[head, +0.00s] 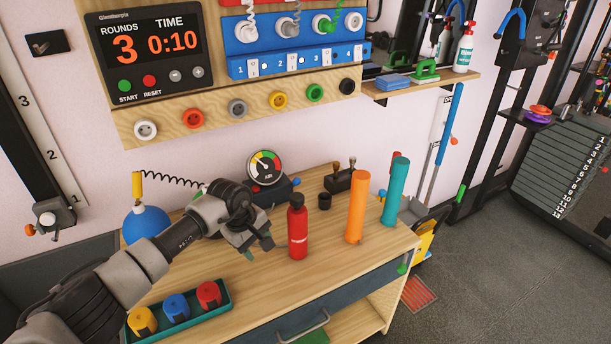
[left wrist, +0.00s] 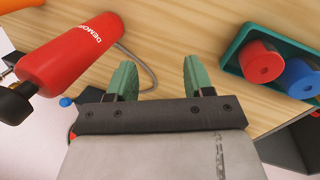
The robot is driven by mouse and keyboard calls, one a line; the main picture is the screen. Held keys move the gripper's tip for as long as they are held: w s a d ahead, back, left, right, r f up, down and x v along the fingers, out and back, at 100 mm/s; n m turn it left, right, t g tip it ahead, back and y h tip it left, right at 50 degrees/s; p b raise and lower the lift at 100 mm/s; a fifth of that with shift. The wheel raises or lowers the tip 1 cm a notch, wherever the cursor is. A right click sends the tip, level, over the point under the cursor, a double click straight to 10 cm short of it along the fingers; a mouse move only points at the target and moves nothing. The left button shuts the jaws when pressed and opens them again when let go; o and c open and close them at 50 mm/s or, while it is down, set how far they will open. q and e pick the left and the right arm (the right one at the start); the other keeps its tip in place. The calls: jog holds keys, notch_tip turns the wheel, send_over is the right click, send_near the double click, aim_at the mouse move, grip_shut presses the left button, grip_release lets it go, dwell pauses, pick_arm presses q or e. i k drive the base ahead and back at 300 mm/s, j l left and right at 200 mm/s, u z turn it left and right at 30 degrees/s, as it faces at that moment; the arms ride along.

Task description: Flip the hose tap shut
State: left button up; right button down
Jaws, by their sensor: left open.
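My left gripper (head: 258,249) is open over the wooden bench, left of the red bottle (head: 298,227). In the left wrist view its green fingers (left wrist: 157,76) stand apart with nothing between them. A grey hose (left wrist: 148,74) curves behind them. A gauge (head: 265,167) on a dark box stands at the back of the bench. A black coiled hose (head: 172,180) runs from the yellow-topped pump part (head: 137,187) above a blue ball (head: 146,225) toward it. A small green part (head: 205,189) shows at the hose's end; I cannot tell whether it is the tap. My right gripper is out of view.
A green tray (head: 222,312) with yellow, blue and red pieces lies at the bench's front left. Orange (head: 357,206) and teal (head: 395,192) cylinders stand right of the bottle. A timer panel (head: 152,55) hangs above. The bench front is clear around the middle.

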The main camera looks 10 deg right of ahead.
aim_at(297, 181)
jog(key=i+l, duration=0.3)
jog(key=i, duration=0.2)
jog(key=i+l, duration=0.3)
jog(key=i, duration=0.15)
